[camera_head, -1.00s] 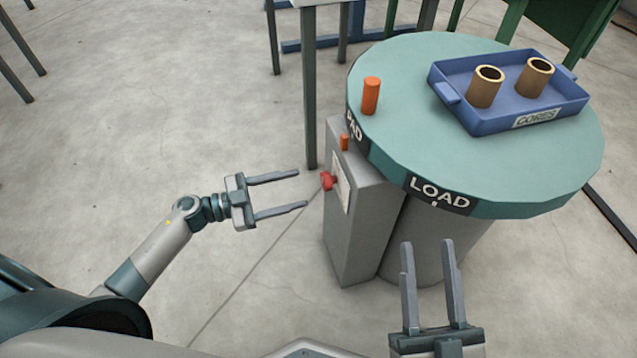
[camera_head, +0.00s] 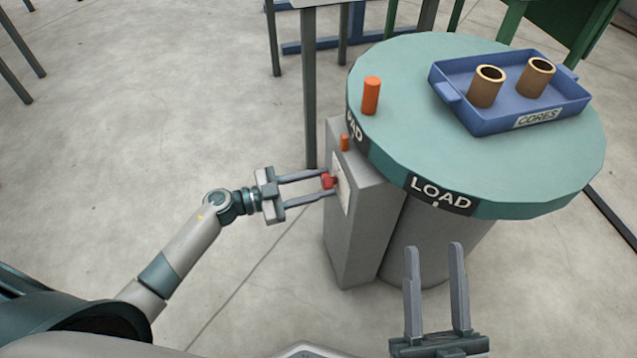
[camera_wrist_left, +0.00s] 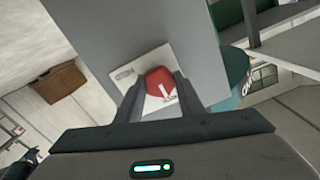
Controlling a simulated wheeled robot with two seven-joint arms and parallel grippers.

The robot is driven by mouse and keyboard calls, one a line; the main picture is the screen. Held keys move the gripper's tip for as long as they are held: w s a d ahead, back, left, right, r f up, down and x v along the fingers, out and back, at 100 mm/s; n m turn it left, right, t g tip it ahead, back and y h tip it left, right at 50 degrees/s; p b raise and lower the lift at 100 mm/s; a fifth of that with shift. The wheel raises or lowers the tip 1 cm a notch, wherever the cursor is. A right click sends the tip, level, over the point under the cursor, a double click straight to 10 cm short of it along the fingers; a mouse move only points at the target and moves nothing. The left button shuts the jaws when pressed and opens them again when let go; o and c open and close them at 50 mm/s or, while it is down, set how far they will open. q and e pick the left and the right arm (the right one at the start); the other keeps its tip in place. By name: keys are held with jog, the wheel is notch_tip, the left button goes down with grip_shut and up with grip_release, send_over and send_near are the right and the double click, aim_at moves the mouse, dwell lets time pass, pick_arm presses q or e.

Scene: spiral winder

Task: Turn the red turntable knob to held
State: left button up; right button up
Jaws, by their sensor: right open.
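The red knob (camera_head: 328,181) sits on a pale plate on the side of a grey box beside the turntable. In the left wrist view the knob (camera_wrist_left: 160,82) shows a white pointer mark and lies between my left fingers. My left gripper (camera_head: 329,184) is open, its two fingers reaching to either side of the knob; I cannot tell whether they touch it. The green turntable (camera_head: 420,110) carries a LOAD label on its near rim. My right gripper (camera_head: 433,250) is open and empty in front of the turntable, low in the head view.
On the turntable are a blue tray (camera_head: 465,122) labelled CORES with two brown cores (camera_head: 486,87) and an orange peg (camera_head: 371,96). A smaller orange piece (camera_head: 344,142) stands on the grey box (camera_head: 365,230).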

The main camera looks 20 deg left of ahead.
pick_arm(q)
jog(key=c, duration=0.3)
jog(key=shift+c, duration=0.2)
